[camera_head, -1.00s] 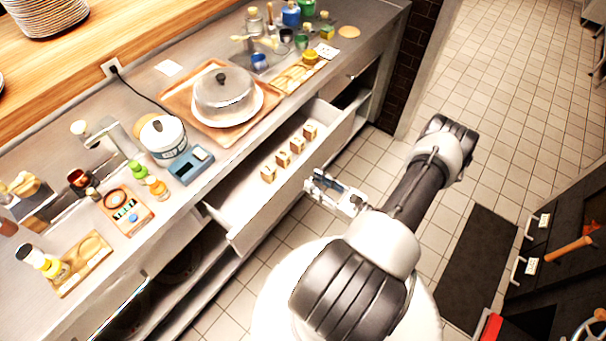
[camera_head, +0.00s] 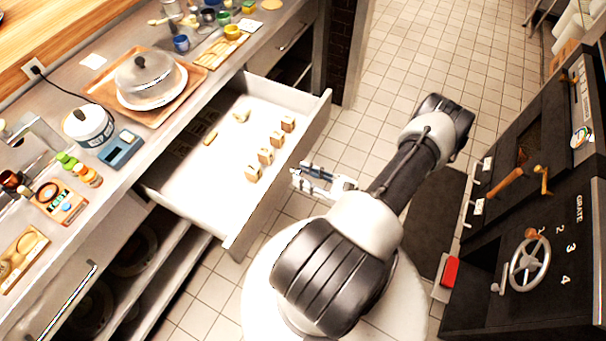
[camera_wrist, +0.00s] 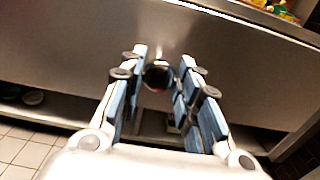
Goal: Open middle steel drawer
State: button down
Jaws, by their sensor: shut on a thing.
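The middle steel drawer (camera_head: 205,187) stands pulled well out from under the steel counter in the head view. Several small wooden blocks (camera_head: 265,155) stand in a row inside it near its front, with a few more pieces farther back. My gripper (camera_head: 296,178) is at the outer side of the drawer's front panel. In the wrist view my gripper (camera_wrist: 158,72) has its fingers at the steel front (camera_wrist: 85,50), around a small dark, shiny part that looks like the handle. The handle itself is hidden in the head view.
The counter (camera_head: 135,145) carries a domed dish on a wooden tray (camera_head: 190,82), a white pot (camera_head: 88,125) and a blue scale (camera_head: 122,148). A dark stove (camera_head: 535,230) with a wheel stands at the right. Tiled floor with a dark mat (camera_head: 428,215) lies between.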

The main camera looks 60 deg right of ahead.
dwell(0.3)
jog(key=c, duration=1.2)
grip_release()
jog(key=shift+s, duration=0.1)
jog(key=s, duration=0.8)
jog(key=s+d, duration=0.1)
jog(key=s, duration=0.3)
